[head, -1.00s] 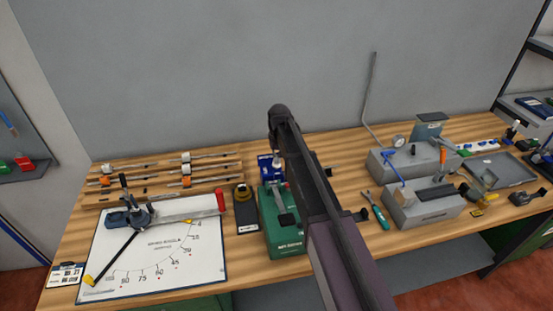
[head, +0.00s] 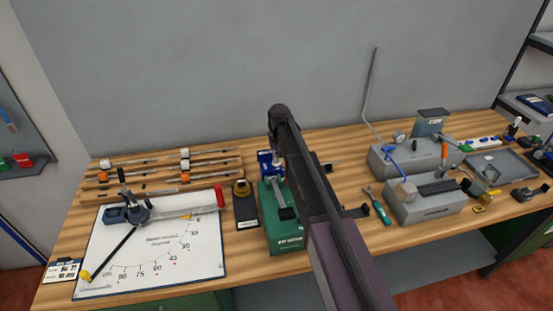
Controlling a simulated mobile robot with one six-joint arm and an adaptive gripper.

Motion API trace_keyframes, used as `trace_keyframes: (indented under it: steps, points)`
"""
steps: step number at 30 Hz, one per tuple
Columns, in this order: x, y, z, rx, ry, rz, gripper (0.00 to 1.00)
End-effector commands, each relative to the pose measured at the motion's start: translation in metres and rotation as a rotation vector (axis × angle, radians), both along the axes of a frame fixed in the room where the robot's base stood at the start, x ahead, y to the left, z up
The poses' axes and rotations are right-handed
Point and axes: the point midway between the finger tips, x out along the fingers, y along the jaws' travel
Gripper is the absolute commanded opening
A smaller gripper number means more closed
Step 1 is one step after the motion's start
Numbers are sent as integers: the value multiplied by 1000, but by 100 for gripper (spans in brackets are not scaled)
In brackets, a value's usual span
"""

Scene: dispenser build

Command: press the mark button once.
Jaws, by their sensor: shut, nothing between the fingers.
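My arm (head: 318,190) rises from the bottom middle and bends at a dark joint near the wall; no gripper fingers can be made out, and my gripper seems hidden behind the arm. No button marked as the mark button can be told. A green box (head: 286,235) with a small label and a grey lever-like part on top stands left of my arm, partly covered by it. A white angle board (head: 150,255) with a numbered arc and red dots lies at the left, with a dark pivot device (head: 130,212) on it.
A dark block with a yellow top (head: 244,212) stands between board and green box. Long rods lie on a rack (head: 165,172) at the back left. Grey blocks (head: 425,208), a green-handled tool (head: 377,206) and a tray (head: 497,168) are at the right. The wall closes the back.

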Motion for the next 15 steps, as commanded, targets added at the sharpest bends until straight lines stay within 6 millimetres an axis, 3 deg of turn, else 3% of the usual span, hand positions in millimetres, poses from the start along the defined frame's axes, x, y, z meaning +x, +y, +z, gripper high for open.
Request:
trace_keyframes:
  steps: [15]
  points:
    - [-9, -2, -2, -4, 13, 2, 0]
